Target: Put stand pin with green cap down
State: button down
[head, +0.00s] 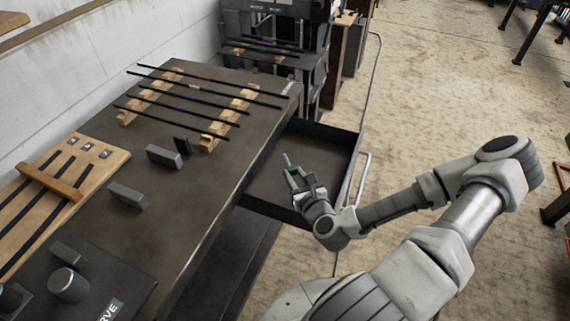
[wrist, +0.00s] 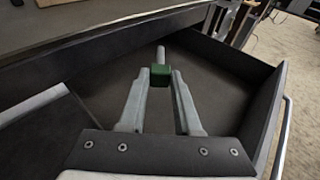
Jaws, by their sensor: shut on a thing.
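My gripper (wrist: 160,82) is shut on the stand pin with green cap (wrist: 160,71). In the wrist view the green cap sits between the two fingertips, and a light grey shaft sticks out beyond it. In the head view the pin (head: 287,161) and the fingers are over the open drawer (head: 335,137). The drawer floor below them looks bare. I cannot tell how high the pin is above the floor.
The drawer's handle (head: 364,178) is on its right side. The dark bench (head: 225,165) left of the drawer carries wooden racks (head: 229,117) with several thin black rods, grey blocks (head: 164,156) and a wooden board (head: 90,160). A dark shelf unit (head: 275,60) stands behind.

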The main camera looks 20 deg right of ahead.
jog(key=w+f+b, duration=0.1)
jog(key=b, duration=0.2)
jog(key=shift+w+d+f, duration=0.15)
jog(key=shift+f, duration=0.05)
jog(key=b+x, duration=0.2)
jog(key=b, duration=0.2)
jog(key=b+x, duration=0.2)
jog(key=b, duration=0.2)
jog(key=shift+w+f, duration=0.1)
jog(key=shift+f, duration=0.3)
jog(key=x, duration=0.5)
jog(key=shift+w+f+b, duration=0.3)
jog(key=shift+f+b, duration=0.1)
jog(key=shift+f, duration=0.05)
jog(key=shift+w+d+f+b, duration=0.1)
jog(key=shift+w+f+b, duration=0.2)
jog(key=shift+w+f, duration=0.4)
jog(key=shift+w+f+b, duration=0.3)
jog(key=shift+w+f, duration=0.2)
jog(key=shift+w, duration=0.45)
